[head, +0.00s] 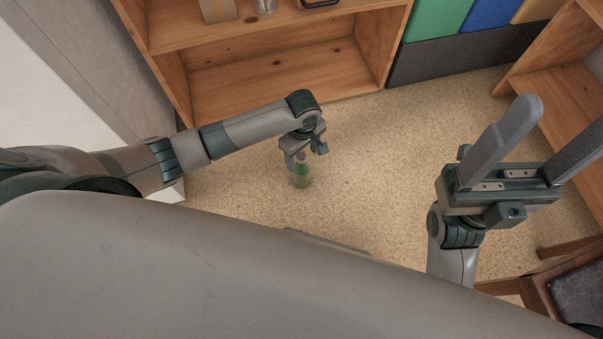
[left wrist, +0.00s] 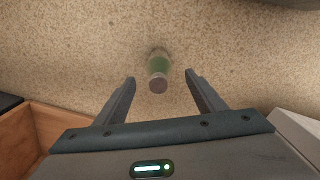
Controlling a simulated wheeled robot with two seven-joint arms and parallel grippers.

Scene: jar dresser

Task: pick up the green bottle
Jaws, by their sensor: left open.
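The green bottle (head: 301,174) stands on the speckled floor near the middle of the head view, its reddish-brown cap toward my left gripper. My left gripper (head: 304,154) is open and hangs right above it, partly overlapping the bottle's top. In the left wrist view the bottle (left wrist: 159,67) shows cap-on, just beyond and between the two spread fingertips (left wrist: 159,75), with nothing held. My right gripper (head: 557,128) is raised at the right of the head view with its fingers spread wide and nothing between them.
A wooden shelf (head: 270,82) stands behind the bottle, with a cardboard box (head: 217,10) and a glass jar (head: 265,5) on it. Another wooden unit (head: 560,80) is at the right. A dark-seated chair (head: 580,290) is at lower right. The floor (head: 375,165) around the bottle is clear.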

